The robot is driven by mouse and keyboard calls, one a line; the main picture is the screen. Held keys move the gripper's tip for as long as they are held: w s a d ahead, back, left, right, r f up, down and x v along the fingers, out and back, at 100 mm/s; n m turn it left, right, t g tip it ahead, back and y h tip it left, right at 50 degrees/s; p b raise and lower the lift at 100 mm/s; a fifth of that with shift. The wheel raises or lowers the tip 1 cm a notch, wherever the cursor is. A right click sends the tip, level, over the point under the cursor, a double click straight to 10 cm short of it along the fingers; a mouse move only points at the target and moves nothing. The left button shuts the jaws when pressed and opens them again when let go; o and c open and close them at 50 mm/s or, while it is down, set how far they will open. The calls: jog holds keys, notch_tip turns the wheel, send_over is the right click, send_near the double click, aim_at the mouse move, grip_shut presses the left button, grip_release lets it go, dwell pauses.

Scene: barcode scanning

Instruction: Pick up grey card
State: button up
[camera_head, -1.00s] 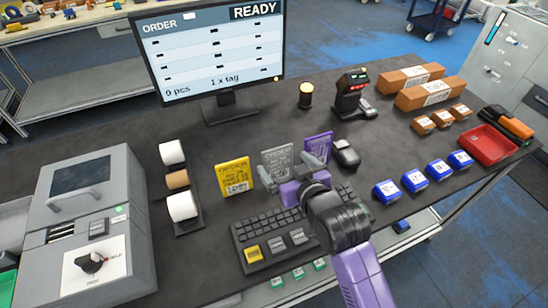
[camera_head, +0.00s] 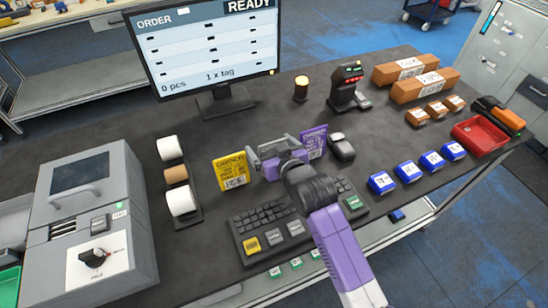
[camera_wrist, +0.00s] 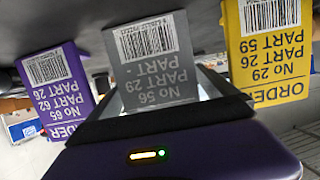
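The grey card (camera_wrist: 155,62) stands at the centre of the wrist view, between a purple and a yellow card, with its barcode and print upside down there. The dark edge of my gripper's body covers its near end. In the head view my gripper (camera_head: 275,148) is at the grey card's place in the row and hides nearly all of it. Its grey fingers look spread apart, with no grip on the card visible. The yellow card (camera_head: 230,171) is just left of my gripper and the purple card (camera_head: 313,143) just right.
Label rolls (camera_head: 181,201) stand to the left. A monitor (camera_head: 208,55) and a scanner (camera_head: 347,88) stand behind. Blue boxes (camera_head: 408,172) are at right.

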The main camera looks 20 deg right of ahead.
jog(key=c, duration=1.1)
jog(key=shift+r, duration=0.1)
jog(key=shift+c, duration=0.2)
